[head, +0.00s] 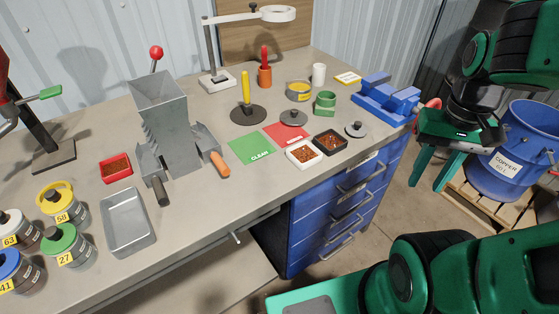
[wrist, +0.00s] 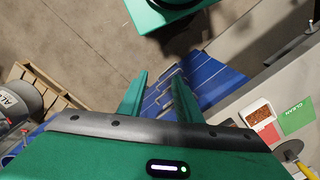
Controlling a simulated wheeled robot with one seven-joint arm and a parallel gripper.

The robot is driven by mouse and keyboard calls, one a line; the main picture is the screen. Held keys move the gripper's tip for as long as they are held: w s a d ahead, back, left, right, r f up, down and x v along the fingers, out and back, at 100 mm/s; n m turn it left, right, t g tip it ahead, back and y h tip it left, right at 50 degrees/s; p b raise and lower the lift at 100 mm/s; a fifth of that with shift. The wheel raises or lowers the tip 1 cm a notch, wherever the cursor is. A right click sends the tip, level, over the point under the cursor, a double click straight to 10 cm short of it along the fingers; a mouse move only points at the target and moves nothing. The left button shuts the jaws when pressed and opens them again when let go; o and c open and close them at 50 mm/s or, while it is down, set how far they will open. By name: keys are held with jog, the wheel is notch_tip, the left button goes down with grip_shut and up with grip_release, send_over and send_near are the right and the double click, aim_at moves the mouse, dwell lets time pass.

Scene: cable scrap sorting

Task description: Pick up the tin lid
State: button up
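Two round grey lids with knobs lie on the bench in the head view. One lid (head: 293,118) is by the back edge of the red card, and another lid (head: 356,129) is further right, near the bench's front edge. I cannot tell which is the tin lid. An open tin with a yellow band (head: 299,92) stands behind them. My gripper (head: 430,186) hangs beyond the bench's right end, over the floor, apart from both lids. Its green fingers are spread with nothing between them, also in the wrist view (wrist: 157,82).
A white tray (head: 291,158) and a black tray (head: 331,152) of copper bits lie close to the lids. A blue copper bin (head: 520,150) stands right.

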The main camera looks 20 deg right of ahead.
jog(key=shift+w+a, duration=0.15)
jog(key=shift+a, duration=0.15)
jog(key=o, duration=1.2)
jog(key=shift+w+a+r, duration=0.25)
jog(key=shift+a+r, duration=0.4)
jog(key=shift+o, duration=0.2)
jog(key=m+g+y, duration=0.1)
jog(key=m+y, duration=0.3)
jog(key=m, duration=0.4)
send_near(302, 155)
jog(key=shift+w+a+f, duration=0.15)
jog(key=shift+w+f, duration=0.05)
jog(key=shift+f, duration=0.65)
jog(key=shift+s+x, duration=0.15)
jog(key=shift+x, duration=1.2)
jog(key=shift+s+x, duration=0.15)
jog(key=shift+x, duration=1.15)
